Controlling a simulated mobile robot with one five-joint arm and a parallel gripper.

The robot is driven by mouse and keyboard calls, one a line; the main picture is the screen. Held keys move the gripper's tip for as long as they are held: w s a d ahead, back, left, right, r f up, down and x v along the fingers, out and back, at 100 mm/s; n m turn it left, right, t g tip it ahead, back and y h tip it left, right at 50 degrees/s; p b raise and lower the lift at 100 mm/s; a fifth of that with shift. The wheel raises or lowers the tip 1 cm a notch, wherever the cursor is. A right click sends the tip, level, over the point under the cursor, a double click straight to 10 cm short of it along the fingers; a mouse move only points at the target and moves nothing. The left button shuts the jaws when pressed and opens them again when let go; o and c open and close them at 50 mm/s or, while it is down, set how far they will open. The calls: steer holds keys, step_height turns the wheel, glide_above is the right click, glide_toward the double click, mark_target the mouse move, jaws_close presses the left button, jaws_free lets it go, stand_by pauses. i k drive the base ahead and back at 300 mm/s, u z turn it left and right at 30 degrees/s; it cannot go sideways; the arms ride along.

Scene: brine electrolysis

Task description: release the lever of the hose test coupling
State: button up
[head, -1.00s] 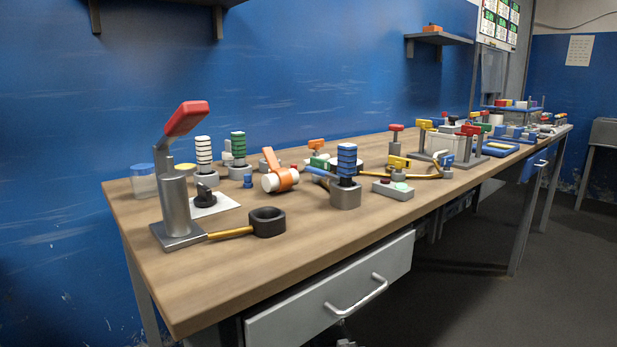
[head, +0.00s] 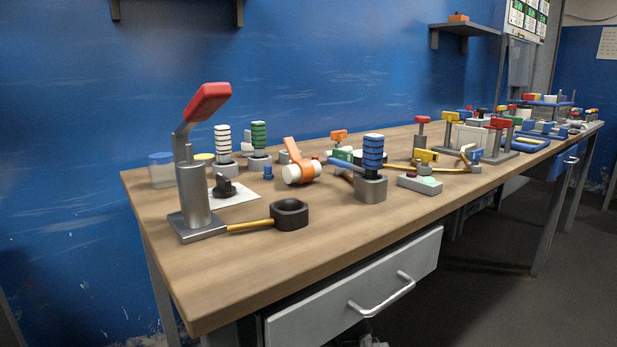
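I cannot tell for sure which fixture is the hose test coupling. A grey metal post with a red-handled lever (head: 208,103) stands at the near left of the bench; the lever tilts up and to the right. A short yellow hose (head: 250,226) runs from its base plate (head: 199,230) to a black ring-shaped cup (head: 289,215). Further back, a white cylinder (head: 300,173) has an orange band around it and an orange lever (head: 291,152) pointing up and slightly left. My gripper is not in view.
The wooden bench (head: 330,270) is clear along its front edge. A black knob on a white plate (head: 235,199) and a blue ribbed grip in a grey holder (head: 370,188) stand nearby. A drawer handle (head: 382,296) sticks out below. Several more fixtures crowd the bench's far end.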

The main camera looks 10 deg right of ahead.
mark_target(344, 165)
steer(key=k, duration=0.95)
